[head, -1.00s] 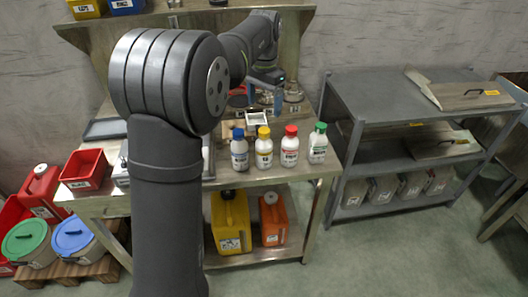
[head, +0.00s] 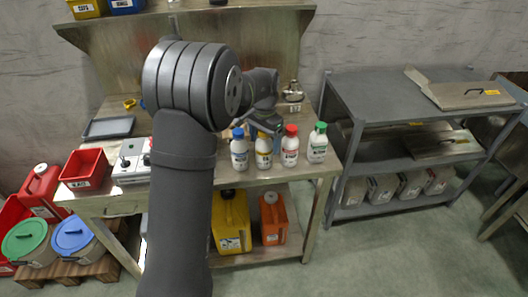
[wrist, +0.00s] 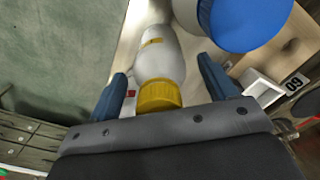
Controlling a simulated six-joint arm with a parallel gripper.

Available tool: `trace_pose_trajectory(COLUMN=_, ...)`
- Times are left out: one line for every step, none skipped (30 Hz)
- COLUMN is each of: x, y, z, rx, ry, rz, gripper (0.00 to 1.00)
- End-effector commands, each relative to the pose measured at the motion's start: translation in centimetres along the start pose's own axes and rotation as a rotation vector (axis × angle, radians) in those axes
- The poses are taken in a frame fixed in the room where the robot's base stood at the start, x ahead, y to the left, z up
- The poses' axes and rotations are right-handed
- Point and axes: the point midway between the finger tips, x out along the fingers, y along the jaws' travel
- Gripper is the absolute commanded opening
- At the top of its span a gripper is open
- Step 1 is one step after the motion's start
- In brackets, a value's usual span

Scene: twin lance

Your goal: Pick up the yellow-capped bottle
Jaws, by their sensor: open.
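The yellow-capped bottle (head: 263,158) stands upright in a row on the bench, between the blue-capped and red-capped bottles. My gripper (head: 266,126) is at its top in the head view and partly hides the cap. In the wrist view, the yellow-capped bottle (wrist: 161,62) lies between the two blue fingers of my gripper (wrist: 163,70), its cap close to the palm. The fingers are open, with a visible gap on each side of the bottle.
The blue-capped bottle (head: 239,154) is close beside it; its blue cap (wrist: 245,20) shows near the right finger in the wrist view. The red-capped bottle (head: 290,150) and green-capped bottle (head: 317,147) stand to the right.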

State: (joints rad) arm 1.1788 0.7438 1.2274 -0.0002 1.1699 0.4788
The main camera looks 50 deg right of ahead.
Motion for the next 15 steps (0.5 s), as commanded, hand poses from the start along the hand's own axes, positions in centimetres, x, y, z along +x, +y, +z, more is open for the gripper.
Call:
trace_pose_trajectory(x=0.30, y=0.00, z=0.00, rx=0.000, ry=0.000, rz=0.000, gripper=0.77)
trace_pose_trajectory(x=0.38, y=-0.01, z=-0.01, rx=0.000, ry=0.000, rz=0.000, gripper=0.77)
trace_pose_trajectory(x=0.43, y=-0.01, z=-0.01, rx=0.000, ry=0.001, rz=0.000, gripper=0.77)
trace_pose_trajectory(x=0.43, y=-0.01, z=-0.02, rx=0.000, ry=0.001, rz=0.000, gripper=0.77)
trace_pose_trajectory(x=0.42, y=-0.01, z=-0.01, rx=0.000, ry=0.001, rz=0.000, gripper=0.77)
trace_pose_trajectory(x=0.41, y=-0.01, z=-0.01, rx=0.000, ry=0.001, rz=0.000, gripper=0.77)
trace_pose_trajectory(x=0.41, y=-0.01, z=-0.01, rx=0.000, ry=0.001, rz=0.000, gripper=0.77)
trace_pose_trajectory(x=0.40, y=-0.01, z=-0.01, rx=0.000, ry=0.001, rz=0.000, gripper=0.77)
trace_pose_trajectory(x=0.39, y=-0.01, z=-0.01, rx=0.000, ry=0.001, rz=0.000, gripper=0.70)
trace_pose_trajectory(x=0.39, y=-0.01, z=-0.01, rx=0.000, ry=0.001, rz=0.000, gripper=0.64)
trace_pose_trajectory(x=0.39, y=-0.01, z=-0.01, rx=0.000, ry=0.001, rz=0.000, gripper=0.58)
trace_pose_trajectory(x=0.39, y=-0.01, z=-0.01, rx=0.000, ry=0.001, rz=0.000, gripper=0.50)
trace_pose_trajectory(x=0.38, y=-0.01, z=-0.01, rx=0.000, ry=0.001, rz=0.000, gripper=0.44)
trace_pose_trajectory(x=0.38, y=-0.01, z=-0.01, rx=0.000, ry=0.001, rz=0.000, gripper=0.38)
trace_pose_trajectory(x=0.38, y=-0.01, z=-0.01, rx=0.000, ry=0.001, rz=0.000, gripper=0.30)
